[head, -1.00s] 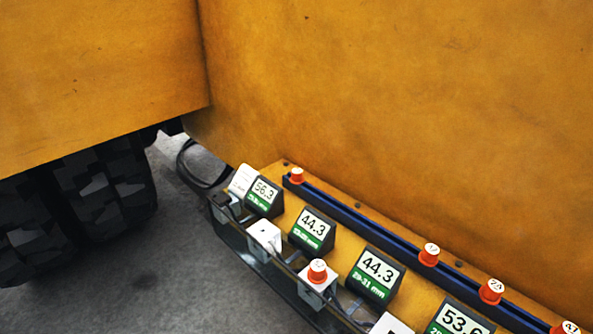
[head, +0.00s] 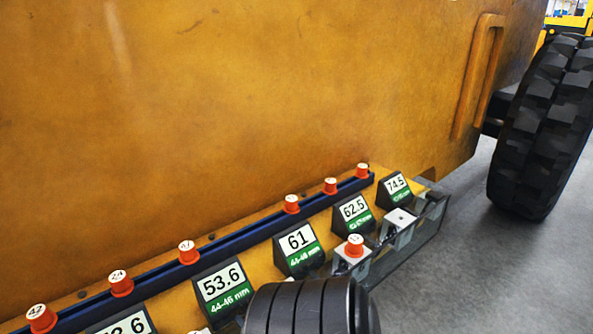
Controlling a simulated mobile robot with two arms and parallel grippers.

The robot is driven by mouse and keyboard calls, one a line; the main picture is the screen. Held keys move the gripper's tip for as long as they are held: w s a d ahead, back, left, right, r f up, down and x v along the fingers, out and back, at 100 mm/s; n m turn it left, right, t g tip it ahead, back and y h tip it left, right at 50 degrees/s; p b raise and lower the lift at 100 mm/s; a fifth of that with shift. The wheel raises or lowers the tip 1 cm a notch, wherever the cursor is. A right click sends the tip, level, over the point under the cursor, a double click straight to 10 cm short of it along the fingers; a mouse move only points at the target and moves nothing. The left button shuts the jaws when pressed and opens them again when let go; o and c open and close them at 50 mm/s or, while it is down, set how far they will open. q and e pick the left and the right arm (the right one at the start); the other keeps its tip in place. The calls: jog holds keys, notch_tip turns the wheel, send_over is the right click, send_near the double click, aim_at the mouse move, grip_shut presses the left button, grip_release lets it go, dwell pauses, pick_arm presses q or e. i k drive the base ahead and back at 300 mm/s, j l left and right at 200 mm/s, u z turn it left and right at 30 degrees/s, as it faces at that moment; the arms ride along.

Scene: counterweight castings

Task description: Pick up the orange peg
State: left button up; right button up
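Several orange pegs with white numbered tops show in the head view. A row of them stands along a dark blue rail: one at the far left (head: 41,319), then others (head: 121,286), (head: 188,255), (head: 291,206), (head: 330,187), and one at the right end (head: 362,172). Another orange peg (head: 354,248) stands on a white block in front of the rail. Which peg the task means I cannot tell. No gripper fingers show; a black ribbed part, apparently of my arm, covers the bottom middle.
The blue rail (head: 240,234) runs along an orange machine wall (head: 250,110). Angled displays read 53.6 (head: 222,283), 61 (head: 297,240), 62.5 (head: 353,209) and 74.5 (head: 396,185). An empty-looking white block (head: 400,219) sits at right. A big tyre (head: 540,130) stands on open grey floor (head: 470,270).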

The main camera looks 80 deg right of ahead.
aim_at(362, 168)
jog(key=z, duration=2.05)
